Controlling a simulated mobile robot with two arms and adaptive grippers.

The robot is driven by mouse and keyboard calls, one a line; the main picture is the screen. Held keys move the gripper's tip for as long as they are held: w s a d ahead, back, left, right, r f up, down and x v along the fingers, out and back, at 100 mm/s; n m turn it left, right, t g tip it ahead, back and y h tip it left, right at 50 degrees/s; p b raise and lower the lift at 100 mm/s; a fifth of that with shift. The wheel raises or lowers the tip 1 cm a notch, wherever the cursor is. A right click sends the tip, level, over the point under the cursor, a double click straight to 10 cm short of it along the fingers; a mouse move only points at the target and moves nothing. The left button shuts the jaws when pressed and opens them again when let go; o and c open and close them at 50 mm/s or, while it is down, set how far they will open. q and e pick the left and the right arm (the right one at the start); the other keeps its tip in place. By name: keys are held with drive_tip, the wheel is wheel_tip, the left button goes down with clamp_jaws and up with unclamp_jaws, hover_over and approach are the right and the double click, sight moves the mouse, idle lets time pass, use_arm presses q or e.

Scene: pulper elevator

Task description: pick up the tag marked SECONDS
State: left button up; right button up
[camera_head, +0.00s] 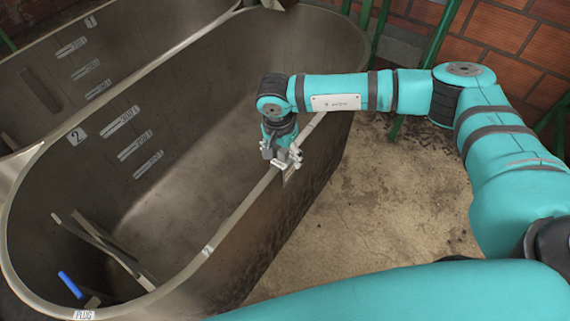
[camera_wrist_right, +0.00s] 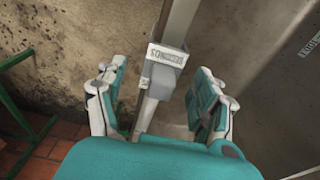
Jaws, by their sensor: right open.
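The tag marked SECONDS (camera_wrist_right: 167,55) shows in the right wrist view as a small pale plate with dark letters, upside down, on a grey holder at the tank's rim. My right gripper (camera_wrist_right: 160,72) is open, with one finger on each side of the tag and holder. There is a visible gap on both sides. In the head view my right gripper (camera_head: 284,157) is over the near rim of the large metal tank (camera_head: 235,208). The tag's lettering cannot be read there. My left gripper is not in view.
The tank has volume marks and a number 2 plate (camera_head: 76,136). Bars and a blue-handled item (camera_head: 70,284) lean inside it. A PLUG label (camera_head: 84,314) is on its rim. A second tank (camera_head: 75,62) stands behind. Bare floor (camera_head: 385,205) lies to the right.

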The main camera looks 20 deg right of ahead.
drive_tip(key=f, duration=0.1)
drive_tip(key=f+b, duration=0.1)
drive_tip(key=f, duration=0.1)
drive_tip(key=shift+w+d+f, duration=0.2)
drive_tip(key=shift+w+f, duration=0.05)
drive_tip(key=shift+w, duration=0.05)
drive_tip(key=shift+r, duration=0.1)
drive_tip(key=c, duration=1.2)
drive_tip(key=shift+r, duration=0.1)
drive_tip(key=shift+c, duration=0.2)
